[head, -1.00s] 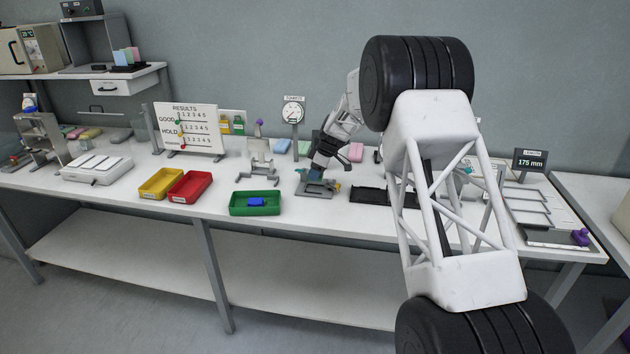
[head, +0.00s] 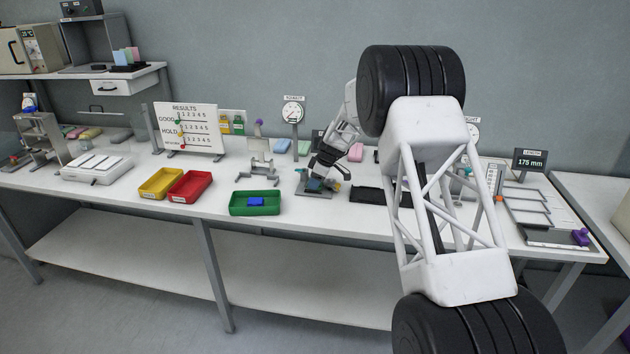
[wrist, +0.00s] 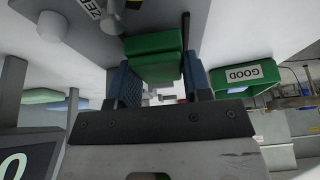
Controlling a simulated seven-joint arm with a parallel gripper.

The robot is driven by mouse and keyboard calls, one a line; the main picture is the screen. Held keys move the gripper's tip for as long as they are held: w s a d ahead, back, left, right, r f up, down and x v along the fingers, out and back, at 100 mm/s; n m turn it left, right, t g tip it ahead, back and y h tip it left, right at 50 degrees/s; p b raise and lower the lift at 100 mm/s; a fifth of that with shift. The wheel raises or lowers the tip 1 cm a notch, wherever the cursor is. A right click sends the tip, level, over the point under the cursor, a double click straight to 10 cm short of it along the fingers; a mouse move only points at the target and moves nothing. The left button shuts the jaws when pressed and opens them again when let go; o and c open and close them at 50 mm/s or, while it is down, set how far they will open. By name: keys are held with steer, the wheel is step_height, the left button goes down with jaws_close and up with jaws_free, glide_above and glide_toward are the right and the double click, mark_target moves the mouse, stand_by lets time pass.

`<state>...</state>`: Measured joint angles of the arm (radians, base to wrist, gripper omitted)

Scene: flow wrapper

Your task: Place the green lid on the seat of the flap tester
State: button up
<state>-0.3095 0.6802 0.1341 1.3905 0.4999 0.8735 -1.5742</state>
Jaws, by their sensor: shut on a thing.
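My gripper (head: 324,184) is low over a small grey bench device (head: 305,191), which seems to be the flap tester. In the wrist view my gripper (wrist: 160,88) has its blue-padded fingers either side of a green block-like piece, which seems to be the green lid (wrist: 158,68), and is shut on it. Another green face shows just beyond it; I cannot tell whether it is part of the same piece. The grey device surface (wrist: 75,42) lies close by at the upper left. The seat is hidden, and I cannot tell whether the lid touches it.
A green tray (head: 233,209) with a blue block (head: 256,202) stands to the left; its GOOD label shows in the wrist view (wrist: 243,74). Red (head: 173,198) and yellow (head: 145,193) trays stand further left. A dial gauge (head: 292,112) stands behind. A black tray (head: 366,196) is at the right.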

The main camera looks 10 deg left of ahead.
steer(key=shift+f, duration=0.35)
steer(key=o, duration=1)
steer(key=shift+c, duration=0.2)
steer(key=shift+r, duration=0.7)
steer(key=v, duration=1.1)
steer(key=shift+d+r, duration=0.15)
steer(key=shift+r, duration=0.25)
